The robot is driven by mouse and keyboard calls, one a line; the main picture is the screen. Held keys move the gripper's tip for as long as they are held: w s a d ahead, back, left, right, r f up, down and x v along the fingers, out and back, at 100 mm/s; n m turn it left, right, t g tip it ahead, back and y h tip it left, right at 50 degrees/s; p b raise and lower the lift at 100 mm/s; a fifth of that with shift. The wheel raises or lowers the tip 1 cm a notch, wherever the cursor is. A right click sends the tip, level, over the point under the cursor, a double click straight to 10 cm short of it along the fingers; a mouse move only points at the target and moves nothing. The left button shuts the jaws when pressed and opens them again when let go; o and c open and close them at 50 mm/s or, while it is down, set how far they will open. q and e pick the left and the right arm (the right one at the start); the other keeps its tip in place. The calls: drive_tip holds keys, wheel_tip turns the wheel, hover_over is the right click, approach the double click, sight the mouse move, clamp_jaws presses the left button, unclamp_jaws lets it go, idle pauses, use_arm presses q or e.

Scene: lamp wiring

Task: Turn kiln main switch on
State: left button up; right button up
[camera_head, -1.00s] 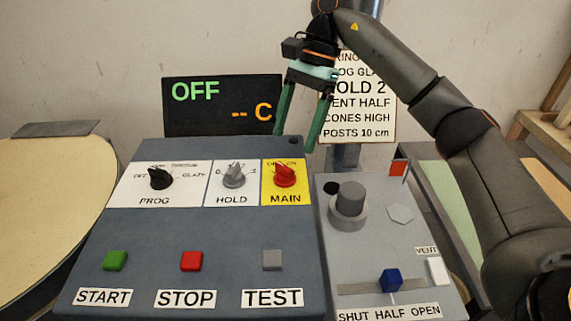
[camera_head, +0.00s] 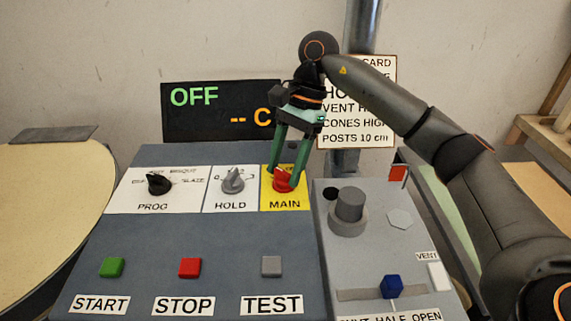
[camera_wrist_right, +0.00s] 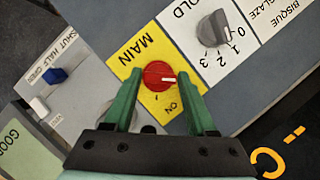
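The red main switch knob (camera_head: 283,184) sits on the yellow MAIN plate (camera_head: 285,204) of the sloping control panel. My right gripper (camera_head: 285,180) reaches down from above, its two green fingers straddling the knob. The knob's white pointer mark points to the right in that view, and the ON label is lower right of the knob. The display (camera_head: 222,108) reads OFF and "-- C". My left gripper is not in view.
The HOLD knob (camera_head: 233,180) and PROG knob (camera_head: 159,184) stand left of the main switch. START, STOP and TEST buttons (camera_head: 271,266) are below. A grey box with a round post (camera_head: 348,206) and blue vent slider (camera_head: 390,286) stands close on the right.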

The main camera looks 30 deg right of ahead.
clamp_jaws()
